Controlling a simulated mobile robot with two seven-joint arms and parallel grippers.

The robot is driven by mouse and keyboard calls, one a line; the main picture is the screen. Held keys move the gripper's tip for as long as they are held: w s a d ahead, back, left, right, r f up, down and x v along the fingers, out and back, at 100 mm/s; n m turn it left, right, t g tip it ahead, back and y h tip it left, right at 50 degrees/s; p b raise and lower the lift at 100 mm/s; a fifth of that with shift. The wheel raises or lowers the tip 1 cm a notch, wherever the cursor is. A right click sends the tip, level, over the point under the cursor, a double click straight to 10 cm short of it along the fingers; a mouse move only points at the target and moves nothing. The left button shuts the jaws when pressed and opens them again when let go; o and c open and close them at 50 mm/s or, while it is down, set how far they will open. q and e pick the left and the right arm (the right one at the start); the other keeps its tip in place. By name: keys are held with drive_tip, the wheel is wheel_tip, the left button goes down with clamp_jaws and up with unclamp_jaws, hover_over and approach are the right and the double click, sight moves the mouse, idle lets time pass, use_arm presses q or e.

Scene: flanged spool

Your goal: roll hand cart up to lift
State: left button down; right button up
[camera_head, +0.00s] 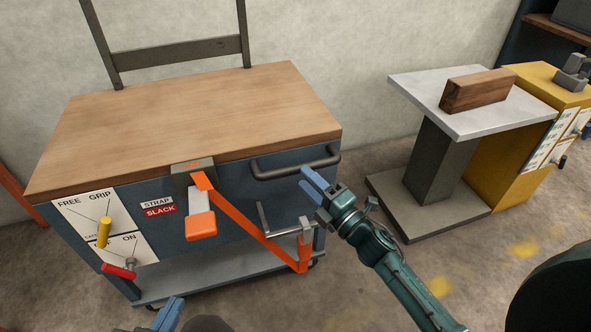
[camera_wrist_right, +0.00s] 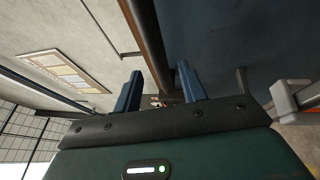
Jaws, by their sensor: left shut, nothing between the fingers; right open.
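The hand cart has a wooden top (camera_head: 190,115), a blue body, a lower shelf and a dark back frame. A dark bar handle (camera_head: 295,166) is on the right of its front. My left gripper (camera_head: 168,314) is shut and empty at the bottom edge, mostly out of frame. The likely lift, a grey plate (camera_head: 425,88) on a column beside a yellow cabinet (camera_head: 500,145), stands right of the cart.
An orange strap (camera_head: 250,227) hangs slack on the cart front, by a label reading STRAP SLACK. A yellow knob (camera_head: 104,232) and a red knob (camera_head: 118,270) sit on white panels. A wooden block (camera_head: 477,91) lies on the plate. Floor shows between cart and lift.

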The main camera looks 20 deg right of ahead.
sight(296, 173)
drive_tip(key=x, duration=0.5)
clamp_jaws()
idle(0.4)
